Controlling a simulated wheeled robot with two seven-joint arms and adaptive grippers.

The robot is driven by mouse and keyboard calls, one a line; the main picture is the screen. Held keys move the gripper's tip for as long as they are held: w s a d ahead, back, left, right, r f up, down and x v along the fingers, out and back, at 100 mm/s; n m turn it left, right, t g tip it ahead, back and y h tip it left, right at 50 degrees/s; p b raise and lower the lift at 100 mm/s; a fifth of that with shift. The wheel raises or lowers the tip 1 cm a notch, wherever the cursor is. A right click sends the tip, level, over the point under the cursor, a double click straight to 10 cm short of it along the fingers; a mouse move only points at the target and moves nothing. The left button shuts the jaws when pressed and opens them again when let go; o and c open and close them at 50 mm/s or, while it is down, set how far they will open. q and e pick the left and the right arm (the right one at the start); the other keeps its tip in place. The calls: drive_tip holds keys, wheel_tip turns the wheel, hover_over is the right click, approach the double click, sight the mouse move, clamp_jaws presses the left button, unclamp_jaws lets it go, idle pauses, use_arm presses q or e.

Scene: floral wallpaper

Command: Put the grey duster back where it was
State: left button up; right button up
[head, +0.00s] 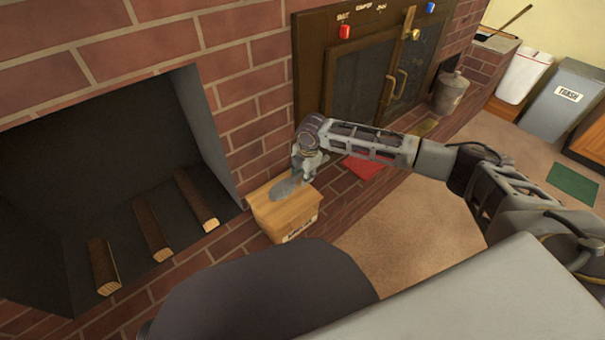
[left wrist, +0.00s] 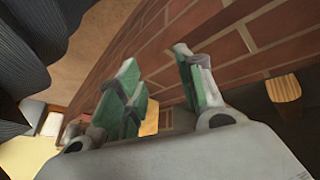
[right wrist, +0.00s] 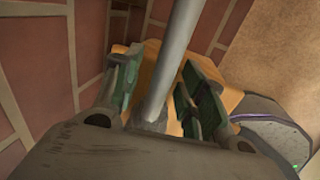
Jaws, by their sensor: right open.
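The grey duster (head: 284,189) lies with its grey head on top of a light wooden box (head: 292,212). My right gripper (head: 306,168) is over the box, right at the duster. In the right wrist view, my right gripper (right wrist: 160,78) is open, and a grey rod (right wrist: 178,50), apparently the duster's handle, passes between its fingers; the duster's head is mostly hidden by the gripper. My left gripper (left wrist: 162,88) is open and empty in the left wrist view, near a brick wall. It does not show in the head view.
An open brick fireplace with several logs (head: 151,229) is at left. The box stands on a brick ledge beside it, near a red flat object (head: 365,170). Dark oven-like doors (head: 362,75), a metal can (head: 450,92) and a trash bin (head: 567,100) are farther back. Carpet in front is clear.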

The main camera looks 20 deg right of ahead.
drive_tip(key=shift+s+r, duration=0.1)
drive_tip(key=shift+r, duration=0.5)
use_arm(q)
wheel_tip(320, 180, up, 9)
drive_tip(key=s+a+g+y+p, duration=0.1)
drive_tip(key=a+p, duration=0.1)
drive_tip(key=p, duration=0.2)
drive_tip(key=shift+a+g, duration=0.3)
drive_tip(key=shift+g, duration=0.1)
use_arm(e)
wheel_tip(320, 180, up, 11)
drive_tip(key=s, duration=0.2)
drive_tip(key=shift+d, duration=0.35)
use_arm(q)
drive_tip(key=shift+s+r, duration=0.1)
use_arm(e)
drive_tip(key=shift+f, duration=0.15)
